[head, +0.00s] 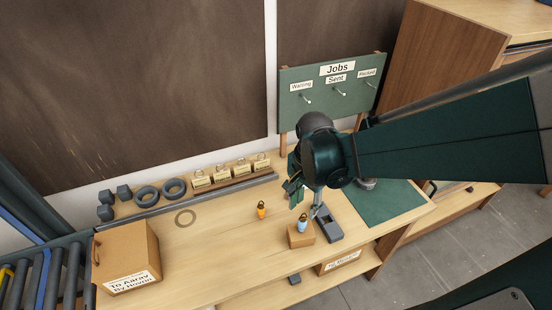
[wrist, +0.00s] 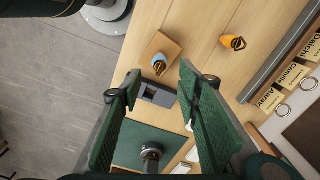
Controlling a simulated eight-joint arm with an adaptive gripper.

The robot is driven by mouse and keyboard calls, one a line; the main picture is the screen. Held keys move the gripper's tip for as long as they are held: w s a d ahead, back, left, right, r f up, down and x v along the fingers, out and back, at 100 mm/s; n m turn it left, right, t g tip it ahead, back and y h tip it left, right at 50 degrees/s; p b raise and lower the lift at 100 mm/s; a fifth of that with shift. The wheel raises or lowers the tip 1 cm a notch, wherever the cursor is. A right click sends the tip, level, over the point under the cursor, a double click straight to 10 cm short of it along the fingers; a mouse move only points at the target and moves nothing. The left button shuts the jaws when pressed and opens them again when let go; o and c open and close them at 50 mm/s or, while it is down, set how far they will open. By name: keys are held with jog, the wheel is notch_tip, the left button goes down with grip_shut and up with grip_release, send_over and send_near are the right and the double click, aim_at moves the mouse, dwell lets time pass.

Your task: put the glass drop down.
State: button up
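Two small drop-shaped pieces with dark caps are in view. A light blue drop (head: 302,224) stands on a small wooden block (head: 300,239); it also shows in the wrist view (wrist: 159,63). An orange drop (head: 261,210) stands on the bare bench to its left; it also shows in the wrist view (wrist: 234,42). I cannot tell which is the glass one. My gripper (wrist: 157,82) is open, its green fingers wide apart with nothing held between them. In the head view it hangs above the bench, near the block, partly hidden by my arm.
A dark grey holder (head: 329,226) sits beside the block. A green mat (head: 395,203) lies to the right. A cardboard box (head: 127,258) stands at the left. Tagged blocks (head: 230,172) and grey rings (head: 174,188) line the back. The jobs board (head: 330,92) stands behind.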

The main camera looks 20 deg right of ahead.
jog(key=shift+r, duration=2)
jog(key=shift+r, duration=0.1)
jog(key=s+a+r+n+t, duration=0.1)
jog(key=a+r+n+t, duration=0.6)
jog(key=r+n, duration=0.5)
jog(key=shift+r+n, duration=0.15)
jog(key=shift+n, duration=0.65)
jog(key=shift+s, duration=0.1)
notch_tip(320, 180, down, 8)
jog(key=b, duration=0.8)
jog(key=shift+f, duration=0.2)
